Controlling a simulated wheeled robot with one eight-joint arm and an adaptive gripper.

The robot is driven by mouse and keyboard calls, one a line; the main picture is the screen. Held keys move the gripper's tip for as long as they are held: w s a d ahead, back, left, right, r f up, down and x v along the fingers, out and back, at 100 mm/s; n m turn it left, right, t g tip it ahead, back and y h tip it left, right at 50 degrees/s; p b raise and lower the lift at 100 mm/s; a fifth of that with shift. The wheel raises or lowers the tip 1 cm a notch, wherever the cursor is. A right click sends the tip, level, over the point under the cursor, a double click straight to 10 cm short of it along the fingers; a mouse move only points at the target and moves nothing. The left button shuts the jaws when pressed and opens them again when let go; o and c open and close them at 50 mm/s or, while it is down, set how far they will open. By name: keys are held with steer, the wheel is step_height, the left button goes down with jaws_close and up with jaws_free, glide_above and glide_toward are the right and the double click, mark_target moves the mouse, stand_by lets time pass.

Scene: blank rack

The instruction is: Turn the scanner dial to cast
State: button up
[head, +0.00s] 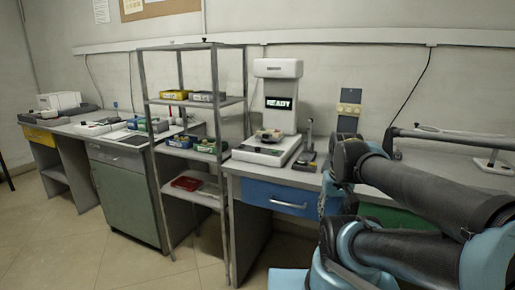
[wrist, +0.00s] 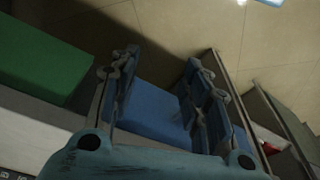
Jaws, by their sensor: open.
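The scanner (head: 278,69) is a white machine with a tall column on the bench, right of the rack in the head view. Its screen (head: 280,103) reads READY. A small multicoloured object (head: 269,134) sits on its base (head: 262,152). Dark and green details show on the base front, but I cannot make out the dial or its setting. My gripper (wrist: 160,95) is open and empty in the wrist view, its two fingers spread above the blue drawer front (wrist: 155,108). In the head view my arm fills the lower right, and I cannot clearly pick out the fingertips.
The metal rack (head: 160,150) stands left of the scanner, with yellow, blue and red trays. A small dark stand (head: 307,150) is close to the scanner's right. The blue drawer (head: 280,197) is shut under the bench. The floor (head: 110,262) in front is clear.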

steer(key=w+a+r+m, duration=0.3)
steer(key=w+a+r, duration=0.1)
steer(key=w+r, duration=0.6)
step_height(320, 180, up, 18)
steer(key=m+g, duration=0.2)
steer(key=m, duration=0.8)
glide_above(258, 149)
steer(key=w, duration=0.1)
steer(key=f, duration=1.7)
steer(key=shift+w+a+f, duration=0.1)
steer(key=shift+w+f, duration=0.05)
steer(key=shift+w, duration=0.05)
jaws_close()
